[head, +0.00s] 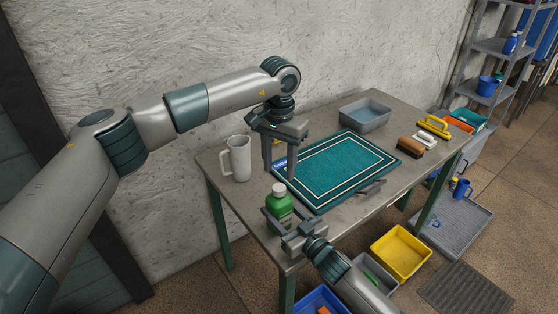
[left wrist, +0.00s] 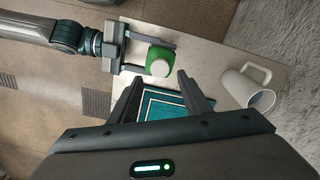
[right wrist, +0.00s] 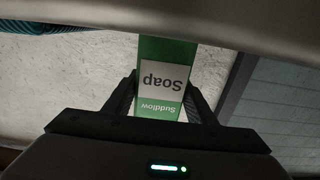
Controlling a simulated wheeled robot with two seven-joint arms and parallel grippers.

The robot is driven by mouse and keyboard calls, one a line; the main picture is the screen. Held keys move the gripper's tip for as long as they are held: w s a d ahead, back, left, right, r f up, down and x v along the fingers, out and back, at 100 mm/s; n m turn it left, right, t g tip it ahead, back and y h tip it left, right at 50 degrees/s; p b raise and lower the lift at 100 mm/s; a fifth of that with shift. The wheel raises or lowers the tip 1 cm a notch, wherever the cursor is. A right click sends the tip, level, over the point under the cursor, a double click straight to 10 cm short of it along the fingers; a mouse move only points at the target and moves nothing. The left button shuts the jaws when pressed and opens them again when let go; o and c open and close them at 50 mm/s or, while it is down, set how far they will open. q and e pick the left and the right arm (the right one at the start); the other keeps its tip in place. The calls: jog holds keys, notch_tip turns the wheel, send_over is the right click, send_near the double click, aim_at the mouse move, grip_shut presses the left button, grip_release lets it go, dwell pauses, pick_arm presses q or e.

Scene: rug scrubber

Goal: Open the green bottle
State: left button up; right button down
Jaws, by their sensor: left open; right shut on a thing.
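The green bottle (head: 279,204) with a white cap (head: 279,188) stands upright near the table's front left edge. My right gripper (head: 288,222) is shut on its body from the front; the right wrist view shows the "Soap" label (right wrist: 165,82) between the fingers. The left wrist view shows the white cap (left wrist: 160,67) from above, on the green bottle. My left gripper (head: 280,172) is open and empty, fingers pointing down, above the table just behind the bottle and apart from the cap. In the left wrist view its fingers (left wrist: 163,97) spread over the rug's edge.
A white mug (head: 238,158) stands left of the left gripper. A teal rug (head: 340,168) lies mid-table. A grey basin (head: 365,113), brushes (head: 411,147) and a dark tool (head: 370,188) lie around it. A yellow bin (head: 400,254) is on the floor.

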aim_at(279, 187)
pick_arm(q)
jog(key=shift+f, duration=3.2)
jog(key=shift+c, duration=0.4)
jog(key=c, duration=1)
